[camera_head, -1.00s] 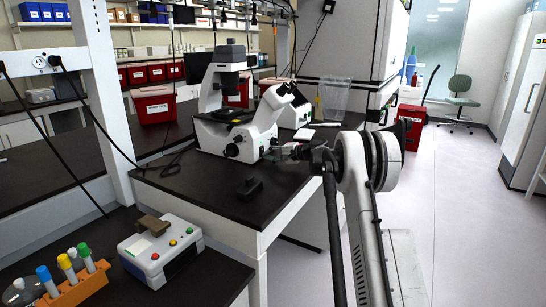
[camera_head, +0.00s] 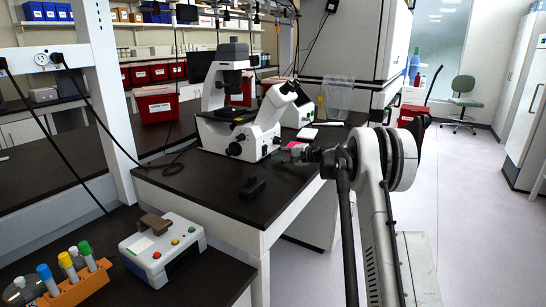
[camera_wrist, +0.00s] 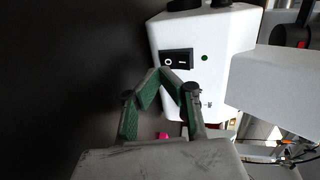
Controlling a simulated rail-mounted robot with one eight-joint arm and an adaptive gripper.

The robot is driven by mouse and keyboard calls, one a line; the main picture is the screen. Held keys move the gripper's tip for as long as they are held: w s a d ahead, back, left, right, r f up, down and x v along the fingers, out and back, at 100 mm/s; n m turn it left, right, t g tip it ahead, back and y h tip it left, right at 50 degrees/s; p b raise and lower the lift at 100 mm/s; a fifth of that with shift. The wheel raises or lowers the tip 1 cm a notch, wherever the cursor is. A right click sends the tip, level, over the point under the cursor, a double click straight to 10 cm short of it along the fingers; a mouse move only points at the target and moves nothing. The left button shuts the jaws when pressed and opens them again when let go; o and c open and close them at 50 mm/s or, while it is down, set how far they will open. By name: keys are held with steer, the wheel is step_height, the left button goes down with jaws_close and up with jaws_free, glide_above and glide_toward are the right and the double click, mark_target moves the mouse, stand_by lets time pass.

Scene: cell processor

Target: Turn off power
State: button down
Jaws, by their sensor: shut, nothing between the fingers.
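The white microscope (camera_head: 240,135) stands on the black bench. In the wrist view a white housing (camera_wrist: 215,35) carries a black rocker switch (camera_wrist: 177,61) marked with a circle and a bar. A small dark green dot (camera_wrist: 204,57) is beside the switch. My gripper (camera_wrist: 160,76) is shut and empty, its green-padded fingers meeting just below the switch in the picture. Whether the tips touch the housing cannot be told. In the head view my gripper (camera_head: 288,154) is small, at the right side of the microscope's base.
A small black block (camera_head: 252,187) lies on the bench in front of the microscope. A control box with coloured buttons (camera_head: 162,250) and an orange tube rack (camera_head: 78,289) are at front left. A clear bin (camera_head: 338,98) stands behind. The floor at right is open.

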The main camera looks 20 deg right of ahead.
mark_target(301, 170)
steer(key=s+d, duration=0.2)
steer(key=s, duration=0.1)
steer(key=s+d, duration=0.2)
steer(key=s, duration=0.1)
steer(key=s+d+p, duration=0.1)
steer(key=s+d, duration=0.1)
steer(key=s, duration=0.1)
steer(key=shift+s+d, duration=0.1)
steer(key=shift+d, duration=0.05)
